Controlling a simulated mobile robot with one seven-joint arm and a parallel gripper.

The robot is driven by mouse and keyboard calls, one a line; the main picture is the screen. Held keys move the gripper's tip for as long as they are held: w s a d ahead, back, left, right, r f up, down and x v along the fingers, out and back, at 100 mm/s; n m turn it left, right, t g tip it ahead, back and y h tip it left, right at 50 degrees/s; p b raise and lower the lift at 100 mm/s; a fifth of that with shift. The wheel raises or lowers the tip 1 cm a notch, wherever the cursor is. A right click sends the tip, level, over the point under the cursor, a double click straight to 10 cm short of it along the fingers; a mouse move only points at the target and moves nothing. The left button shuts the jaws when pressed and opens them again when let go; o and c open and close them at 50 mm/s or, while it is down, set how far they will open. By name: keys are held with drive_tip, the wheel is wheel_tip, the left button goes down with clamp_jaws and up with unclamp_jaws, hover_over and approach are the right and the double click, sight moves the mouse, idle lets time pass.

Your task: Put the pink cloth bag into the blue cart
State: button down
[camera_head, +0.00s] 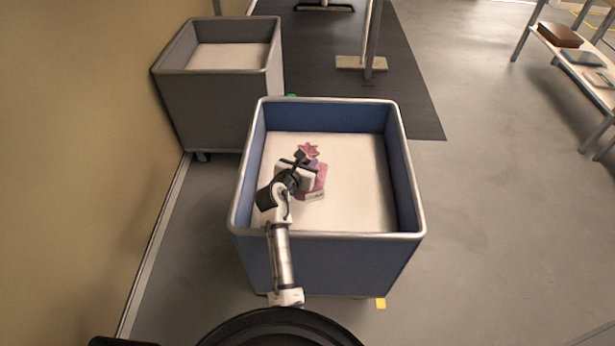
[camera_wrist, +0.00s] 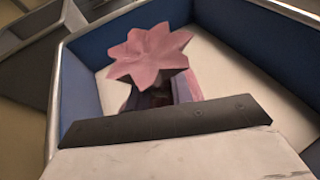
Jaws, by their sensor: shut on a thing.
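The pink cloth bag (camera_head: 321,178) has a gathered, star-shaped top and a small pale label near its bottom. My gripper (camera_head: 304,160) is shut on the bag's neck, just below the gathered top. In the wrist view the pink top (camera_wrist: 150,54) flares out beyond my fingers (camera_wrist: 158,98), and most of the bag's body is hidden. The blue cart (camera_head: 408,190) has tall blue walls, a pale metal rim and a white floor. My arm reaches over its near rim, and the bag shows within the cart's opening. I cannot tell whether the bag touches the floor.
A grey cart (camera_head: 215,105) stands behind and to the left, near the beige wall. A dark mat (camera_head: 415,85) with rail posts lies behind the blue cart. A shelf (camera_head: 590,75) with folded items stands at the far right. The floor right of the blue cart is clear.

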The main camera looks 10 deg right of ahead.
drive_tip(key=shift+f, duration=3.3)
drive_tip(key=c, duration=1.2)
unclamp_jaws()
drive_tip(key=shift+c, duration=0.2)
drive_tip(key=v, duration=1.2)
drive_tip(key=shift+b, duration=0.45)
drive_tip(key=o, duration=1.2)
drive_tip(key=shift+o, duration=0.2)
drive_tip(key=shift+a, duration=0.1)
